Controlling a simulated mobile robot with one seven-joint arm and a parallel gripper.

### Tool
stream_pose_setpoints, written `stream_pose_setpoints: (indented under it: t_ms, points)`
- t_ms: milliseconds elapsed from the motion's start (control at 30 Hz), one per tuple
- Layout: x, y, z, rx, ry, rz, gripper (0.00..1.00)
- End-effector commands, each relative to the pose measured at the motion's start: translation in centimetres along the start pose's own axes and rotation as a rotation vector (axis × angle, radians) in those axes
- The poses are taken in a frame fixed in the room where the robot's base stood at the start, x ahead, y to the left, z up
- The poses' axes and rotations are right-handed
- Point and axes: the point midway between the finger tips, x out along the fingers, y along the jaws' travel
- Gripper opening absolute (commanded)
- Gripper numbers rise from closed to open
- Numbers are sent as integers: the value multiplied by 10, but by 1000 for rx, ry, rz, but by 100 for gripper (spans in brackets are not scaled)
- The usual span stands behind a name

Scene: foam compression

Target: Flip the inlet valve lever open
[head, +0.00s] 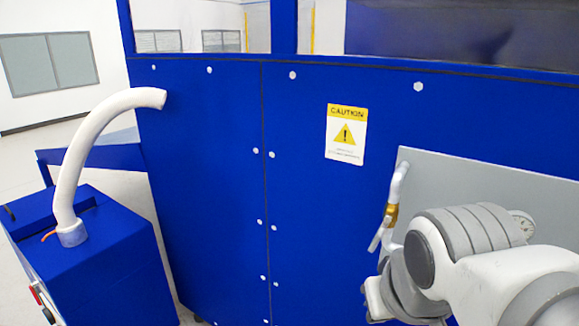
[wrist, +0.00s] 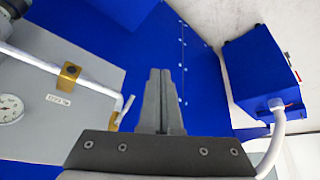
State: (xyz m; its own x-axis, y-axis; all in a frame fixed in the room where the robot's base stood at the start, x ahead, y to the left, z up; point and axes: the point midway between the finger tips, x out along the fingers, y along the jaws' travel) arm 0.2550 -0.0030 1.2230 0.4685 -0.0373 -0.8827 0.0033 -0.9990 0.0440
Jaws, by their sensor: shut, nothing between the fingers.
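The inlet valve is a brass body (head: 391,211) on a pale pipe at the left edge of a grey panel. Its pale lever (head: 377,238) slants down and left from the brass in the head view. In the wrist view the lever (wrist: 127,106) is a short light bar beside a brass piece (wrist: 114,123). My gripper (wrist: 160,72) is shut and empty, its fingers to the right of the lever with a visible gap in the picture. In the head view my wrist hides part of the panel, and the fingertips cannot be made out.
The grey panel (head: 470,175) is mounted on a tall blue cabinet (head: 205,190). The wrist view shows a brass clamp (wrist: 69,73), a small label (wrist: 58,101) and a round gauge (wrist: 9,109). A blue box (head: 95,255) with a white hose (head: 75,150) stands left.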

Motion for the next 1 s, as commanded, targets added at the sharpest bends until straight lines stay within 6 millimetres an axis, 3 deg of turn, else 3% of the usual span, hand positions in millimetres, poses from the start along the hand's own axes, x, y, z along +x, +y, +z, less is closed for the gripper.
stream_pose_setpoints:
  t_ms: [300, 500, 767, 1000]
  points:
    - [16, -2, -89, -182, -3, 214, 0]
    - [26, -14, -130, -260, 30, 284, 0]
    - [42, -13, -140, -275, 38, 300, 0]
    - [89, 1, -142, -274, 34, 299, 0]
